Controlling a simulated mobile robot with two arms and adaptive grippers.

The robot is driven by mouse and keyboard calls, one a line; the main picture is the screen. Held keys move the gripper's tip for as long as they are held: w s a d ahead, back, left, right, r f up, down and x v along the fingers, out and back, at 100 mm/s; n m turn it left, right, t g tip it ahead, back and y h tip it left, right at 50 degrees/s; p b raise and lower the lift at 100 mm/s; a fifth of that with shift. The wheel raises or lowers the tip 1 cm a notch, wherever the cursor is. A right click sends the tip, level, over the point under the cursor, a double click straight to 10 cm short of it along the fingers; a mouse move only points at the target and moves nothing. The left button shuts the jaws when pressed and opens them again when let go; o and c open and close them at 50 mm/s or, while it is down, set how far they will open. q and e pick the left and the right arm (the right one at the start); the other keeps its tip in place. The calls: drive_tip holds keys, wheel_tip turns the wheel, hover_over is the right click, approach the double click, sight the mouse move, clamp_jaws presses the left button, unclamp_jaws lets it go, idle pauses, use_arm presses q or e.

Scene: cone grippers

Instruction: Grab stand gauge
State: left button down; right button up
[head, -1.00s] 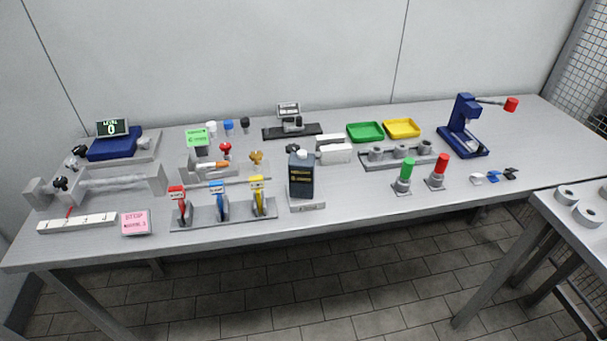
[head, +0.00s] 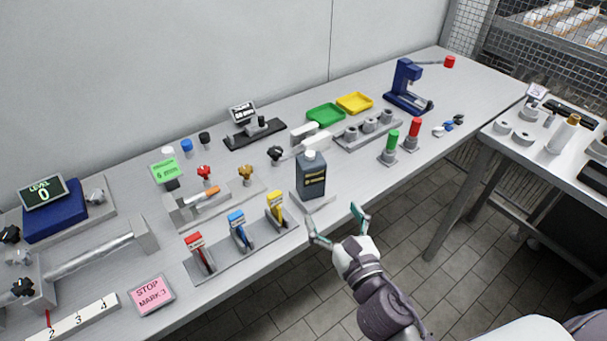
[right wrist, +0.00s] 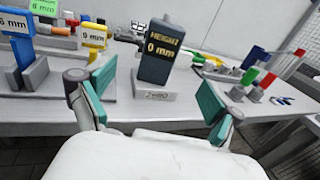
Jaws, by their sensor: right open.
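A dark upright gauge (head: 311,178) with a pale cap stands on a small grey base (head: 307,198) near the table's front edge. In the right wrist view this gauge (right wrist: 158,58) reads "HEIGHT 0 mm", and its base reads "ZERO". My right gripper (head: 337,225) is open and empty in front of the table edge, to the lower right of the gauge. In the right wrist view the gauge stands beyond the two teal fingers of this gripper (right wrist: 156,97), between them and apart from them. My left gripper is not in view.
Red, blue and yellow gauges (head: 239,233) stand in a rack to the left. A black-based display device (head: 253,136) stands behind. Green (head: 393,141) and red (head: 415,130) cylinders stand to the right. The table front right of the dark gauge is clear.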

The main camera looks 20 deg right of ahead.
sight(315, 181)
drive_tip(key=w+p, duration=0.1)
drive_tip(key=w, duration=0.6)
drive_tip(key=shift+w, duration=0.25)
drive_tip(key=shift+w+a, duration=0.1)
drive_tip(key=shift+w, duration=0.35)
drive_tip(key=w, duration=0.3)
drive_tip(key=w+p, duration=0.1)
drive_tip(key=shift+w+a+f, duration=0.2)
drive_tip(key=shift+w+f, duration=0.05)
drive_tip(key=shift+w, duration=0.15)
drive_tip(key=shift+c, duration=0.9)
drive_tip(key=c, duration=1.1)
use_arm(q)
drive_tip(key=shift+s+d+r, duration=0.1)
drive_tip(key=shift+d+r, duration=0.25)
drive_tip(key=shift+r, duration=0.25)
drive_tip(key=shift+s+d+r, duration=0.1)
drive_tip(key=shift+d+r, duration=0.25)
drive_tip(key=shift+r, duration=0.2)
use_arm(e)
drive_tip(key=shift+c, duration=0.8)
drive_tip(key=shift+r, duration=0.15)
